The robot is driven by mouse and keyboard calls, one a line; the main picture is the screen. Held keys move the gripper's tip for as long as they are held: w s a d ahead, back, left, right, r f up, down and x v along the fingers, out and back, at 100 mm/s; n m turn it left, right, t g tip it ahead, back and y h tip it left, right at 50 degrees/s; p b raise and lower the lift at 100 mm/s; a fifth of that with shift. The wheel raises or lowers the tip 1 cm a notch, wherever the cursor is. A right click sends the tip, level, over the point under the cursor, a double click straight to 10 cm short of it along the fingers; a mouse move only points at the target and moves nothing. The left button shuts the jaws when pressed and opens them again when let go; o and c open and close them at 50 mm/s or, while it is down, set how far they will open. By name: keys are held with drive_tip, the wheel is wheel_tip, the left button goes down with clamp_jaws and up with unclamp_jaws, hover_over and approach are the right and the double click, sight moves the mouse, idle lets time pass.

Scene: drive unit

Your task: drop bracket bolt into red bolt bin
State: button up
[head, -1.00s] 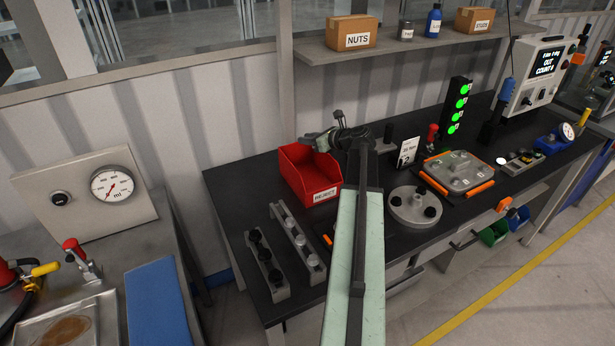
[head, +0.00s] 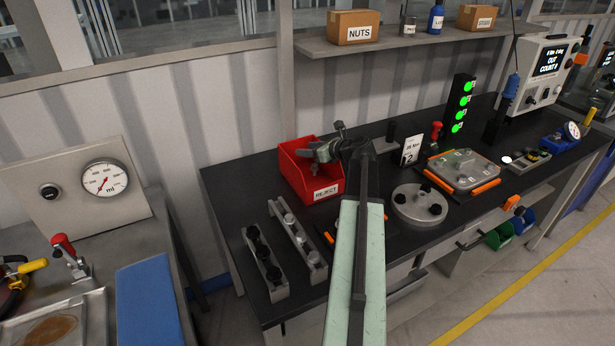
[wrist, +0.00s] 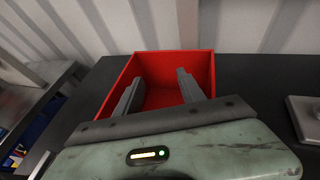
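The red bin (head: 327,190), labelled REJECT, stands on the dark bench near its left back. My gripper (head: 324,152) is above the bin's opening in the head view. In the wrist view, the gripper (wrist: 158,76) has its two fingers spread apart over the red bin (wrist: 205,62), with nothing visible between them. The part of the bin's inside that shows looks bare red; the near part is hidden by my gripper. I cannot make out a loose bracket bolt in either view.
Two grey racks with dark (head: 266,265) and silver (head: 300,243) pegs or bolts lie in front of the bin. A round grey plate (head: 418,204) and an orange-edged fixture (head: 464,170) are to the right. A shelf (head: 400,43) with boxes hangs above the bench.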

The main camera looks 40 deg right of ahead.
drive_tip(key=shift+s, duration=0.1)
drive_tip(key=p+v, duration=0.3)
drive_tip(key=v, duration=0.4)
drive_tip(key=shift+s+r, duration=0.2)
drive_tip(key=shift+s, duration=0.1)
